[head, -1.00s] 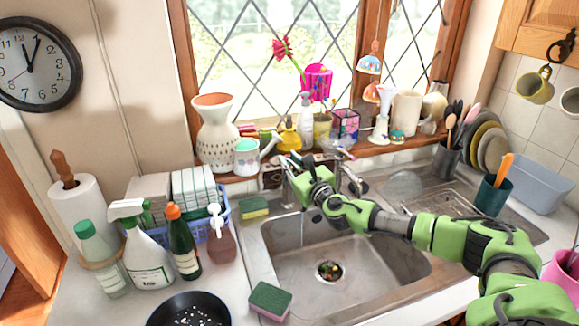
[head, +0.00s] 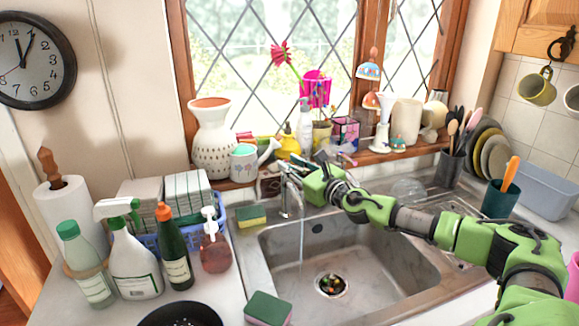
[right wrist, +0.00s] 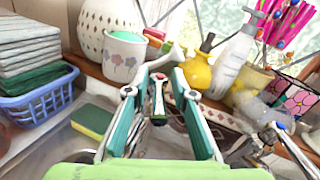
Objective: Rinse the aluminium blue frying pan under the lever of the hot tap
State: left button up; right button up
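The frying pan (head: 181,316) sits on the counter at the bottom edge of the head view. Its dark inside shows, and most of it is cut off. The tap (head: 291,194) stands at the sink's back left, with a thin pale streak like running water below its spout. My right gripper (head: 296,164) is at the top of the tap. In the right wrist view its two fingers (right wrist: 155,80) are apart, with the red-marked tap lever (right wrist: 158,98) between them. I cannot tell whether they touch it. My left gripper is not in view.
The steel sink (head: 385,262) is empty but for scraps at its drain (head: 331,285). Sponges (head: 268,308) lie at its left and back. Bottles (head: 175,248) and a blue basket (head: 150,243) crowd the left counter. Vases and ornaments line the sill behind the tap.

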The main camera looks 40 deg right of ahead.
jog(key=shift+s, duration=0.2)
jog(key=s, duration=1.1)
jog(key=shift+s+d, duration=0.15)
jog(key=shift+s, duration=0.2)
jog(key=shift+o, duration=1)
